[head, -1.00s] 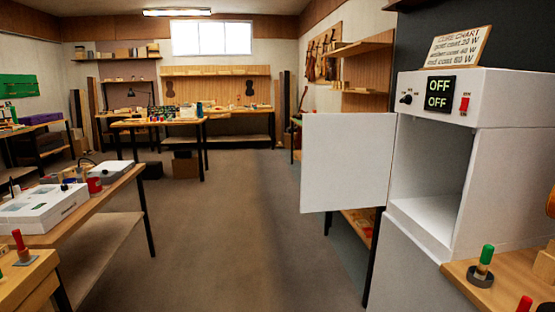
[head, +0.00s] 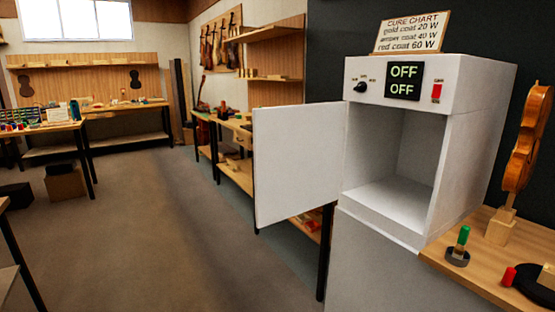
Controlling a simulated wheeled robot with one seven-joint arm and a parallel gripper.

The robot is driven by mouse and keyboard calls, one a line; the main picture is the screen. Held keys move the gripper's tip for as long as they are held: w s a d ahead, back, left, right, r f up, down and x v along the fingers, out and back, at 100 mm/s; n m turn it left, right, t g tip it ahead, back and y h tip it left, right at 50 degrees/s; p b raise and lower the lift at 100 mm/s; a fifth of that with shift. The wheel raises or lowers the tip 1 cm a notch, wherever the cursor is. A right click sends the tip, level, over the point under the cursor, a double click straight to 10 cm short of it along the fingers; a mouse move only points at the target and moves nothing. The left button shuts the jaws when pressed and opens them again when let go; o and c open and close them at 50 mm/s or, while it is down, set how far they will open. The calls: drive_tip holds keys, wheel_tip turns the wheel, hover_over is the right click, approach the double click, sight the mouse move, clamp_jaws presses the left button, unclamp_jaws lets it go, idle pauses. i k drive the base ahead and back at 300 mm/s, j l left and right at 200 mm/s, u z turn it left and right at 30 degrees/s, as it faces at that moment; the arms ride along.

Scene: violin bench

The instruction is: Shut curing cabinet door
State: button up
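The curing cabinet (head: 480,100) is a white box on a grey stand at the right of the head view. Its white door (head: 297,163) stands wide open, swung out to the left from the cabinet's left edge. The chamber (head: 400,150) looks empty. The panel above it has a dark display (head: 404,81) reading OFF twice, a black knob (head: 360,88) and a red switch (head: 436,92). My gripper is not in view.
A wooden bench (head: 480,262) at right holds a violin (head: 524,150) on a stand and a green-topped tool (head: 460,243). A shelf bench (head: 235,170) stands behind the door. The floor (head: 170,230) in front and left is clear.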

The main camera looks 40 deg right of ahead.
sight(298, 148)
drive_tip(key=i+j+z, duration=0.1)
drive_tip(key=i+z, duration=0.3)
drive_tip(key=i+j+z, duration=0.3)
drive_tip(key=z, duration=0.15)
drive_tip(key=i+j+z, duration=0.95)
drive_tip(key=j+z, duration=0.25)
drive_tip(key=j, duration=0.25)
drive_tip(key=i+j+z, duration=0.1)
drive_tip(key=j, duration=0.3)
drive_tip(key=i+j+z, duration=0.15)
drive_tip(key=j, duration=0.25)
drive_tip(key=i+j+z, duration=0.1)
drive_tip(key=j, duration=0.3)
drive_tip(key=k+l+u, duration=0.3)
drive_tip(key=i+j, duration=0.05)
drive_tip(key=i, duration=0.05)
